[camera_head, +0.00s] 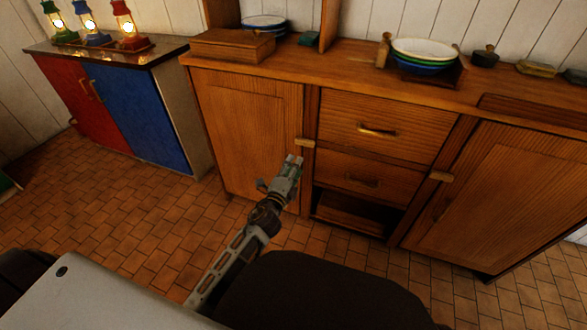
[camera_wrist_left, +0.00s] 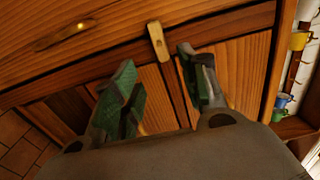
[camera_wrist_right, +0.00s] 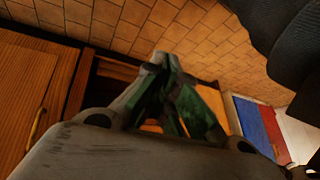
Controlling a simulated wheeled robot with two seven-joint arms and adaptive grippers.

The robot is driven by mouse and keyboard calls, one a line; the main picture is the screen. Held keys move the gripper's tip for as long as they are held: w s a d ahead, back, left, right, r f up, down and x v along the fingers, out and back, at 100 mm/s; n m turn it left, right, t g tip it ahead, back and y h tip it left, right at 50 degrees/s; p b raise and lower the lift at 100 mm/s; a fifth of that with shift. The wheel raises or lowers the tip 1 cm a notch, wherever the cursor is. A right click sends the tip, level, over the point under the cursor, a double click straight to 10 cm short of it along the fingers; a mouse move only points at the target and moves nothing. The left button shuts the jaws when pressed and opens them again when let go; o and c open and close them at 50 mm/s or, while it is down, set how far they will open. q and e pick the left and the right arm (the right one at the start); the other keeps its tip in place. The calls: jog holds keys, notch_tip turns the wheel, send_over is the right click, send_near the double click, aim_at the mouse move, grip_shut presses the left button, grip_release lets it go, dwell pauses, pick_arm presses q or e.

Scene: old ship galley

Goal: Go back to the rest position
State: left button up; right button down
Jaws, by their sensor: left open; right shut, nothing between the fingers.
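A red and blue cabinet (camera_head: 150,118) with several lanterns (camera_head: 92,28) stands at the left. The sideboard top holds a wooden box (camera_head: 233,46) and stacked bowls (camera_head: 425,54). An open compartment (camera_head: 352,213) lies under the drawers. The tiled floor (camera_head: 130,215) at left is clear.

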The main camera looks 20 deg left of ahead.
pick_arm(q)
jog(key=shift+f, duration=0.15)
pick_arm(e)
jog(key=shift+f, duration=0.1)
dwell(0.3)
